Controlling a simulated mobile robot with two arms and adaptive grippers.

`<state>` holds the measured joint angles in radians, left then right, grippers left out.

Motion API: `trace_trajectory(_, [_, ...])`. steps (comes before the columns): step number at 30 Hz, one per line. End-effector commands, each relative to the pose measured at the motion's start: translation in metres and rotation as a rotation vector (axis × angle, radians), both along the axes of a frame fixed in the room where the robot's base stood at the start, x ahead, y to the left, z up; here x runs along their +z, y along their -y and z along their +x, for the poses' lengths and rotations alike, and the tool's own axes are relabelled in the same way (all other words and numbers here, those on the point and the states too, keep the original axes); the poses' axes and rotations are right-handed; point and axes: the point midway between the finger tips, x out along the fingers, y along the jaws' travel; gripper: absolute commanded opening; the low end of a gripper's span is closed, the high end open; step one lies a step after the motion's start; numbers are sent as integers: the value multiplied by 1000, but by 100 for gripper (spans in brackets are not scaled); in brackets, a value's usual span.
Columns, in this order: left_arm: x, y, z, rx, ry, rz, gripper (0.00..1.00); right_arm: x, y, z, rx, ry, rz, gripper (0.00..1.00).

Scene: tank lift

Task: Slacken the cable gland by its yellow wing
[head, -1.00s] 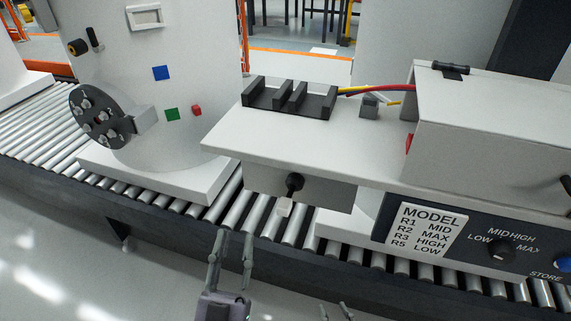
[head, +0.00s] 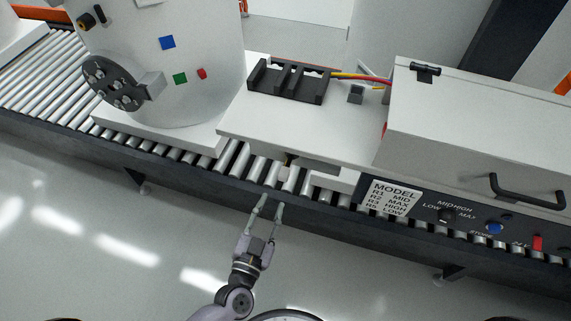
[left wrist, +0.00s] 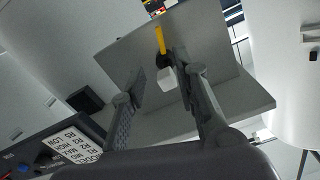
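The cable gland (left wrist: 162,60) shows in the left wrist view as a dark round part on a grey panel (left wrist: 125,52). Its yellow wing (left wrist: 160,38) sticks up from it, and a small white block (left wrist: 167,79) sits just below it. In the head view the gland (head: 289,158) is small and mostly hidden under the edge of the white shelf. My left gripper (head: 272,202) is open and empty, in front of the gland and apart from it. In the left wrist view its fingers (left wrist: 158,72) stand either side of the white block. My right gripper is not in view.
A roller conveyor (head: 243,165) with a dark side rail runs below the shelf (head: 300,125). The shelf bears a black bracket (head: 290,84) with wires. A white tank (head: 205,100) stands left, and a control panel with a model label (head: 388,196) right. The floor in front is clear.

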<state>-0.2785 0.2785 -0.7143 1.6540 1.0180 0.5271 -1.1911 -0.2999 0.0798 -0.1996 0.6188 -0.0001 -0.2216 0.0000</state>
Motion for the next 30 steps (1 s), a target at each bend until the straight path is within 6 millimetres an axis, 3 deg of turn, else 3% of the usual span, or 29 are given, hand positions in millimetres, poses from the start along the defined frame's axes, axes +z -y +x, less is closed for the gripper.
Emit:
trace_trajectory(6, [3,16,49,0,5,-3,28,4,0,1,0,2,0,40])
trace_trajectory(15, [2,34,103,0,4,-1,28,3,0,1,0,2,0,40])
trace_trajectory(21, [1,39,119,-1,3,-1,28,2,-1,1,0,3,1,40])
trace_trajectory(30, [1,40,122,-1,1,-3,28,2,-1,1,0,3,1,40])
